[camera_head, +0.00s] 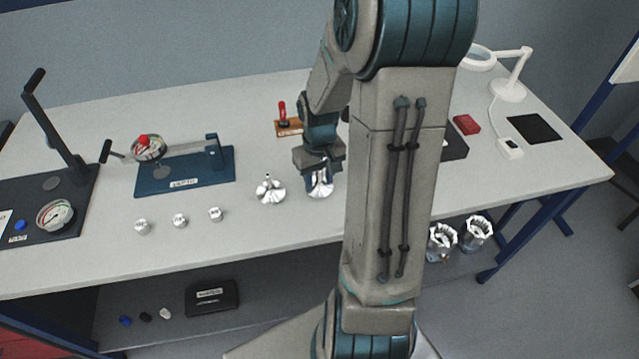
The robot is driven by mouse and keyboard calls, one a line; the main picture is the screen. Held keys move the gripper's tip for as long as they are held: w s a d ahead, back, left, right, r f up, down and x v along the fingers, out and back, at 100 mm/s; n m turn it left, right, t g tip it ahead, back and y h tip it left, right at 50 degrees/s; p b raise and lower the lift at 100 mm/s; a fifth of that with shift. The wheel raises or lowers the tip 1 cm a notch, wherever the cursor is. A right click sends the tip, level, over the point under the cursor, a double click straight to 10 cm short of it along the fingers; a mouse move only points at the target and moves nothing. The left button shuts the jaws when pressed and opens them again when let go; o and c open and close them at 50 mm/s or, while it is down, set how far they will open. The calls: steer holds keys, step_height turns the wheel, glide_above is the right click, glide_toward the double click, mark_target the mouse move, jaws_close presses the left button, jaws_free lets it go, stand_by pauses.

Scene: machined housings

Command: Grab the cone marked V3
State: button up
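Three small silver pieces stand in a row at the front left of the table: a left one (142,227), a middle one (180,221) and a right one (215,214). They carry dark marks too small to read, so I cannot tell which, if any, is V3. My gripper (319,173) points down over a shiny silver housing (321,188), well right of the row. Its fingers are small and partly merge with the housing, so neither their opening nor contact is clear. Another silver housing (270,190) stands just to the left.
A blue fixture (185,180) with a dial gauge (148,148) stands behind the row. A black press base (50,207) is at far left. My arm hides the table's right-middle. A magnifier lamp (508,90) stands at back right.

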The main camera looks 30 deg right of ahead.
jaws_close()
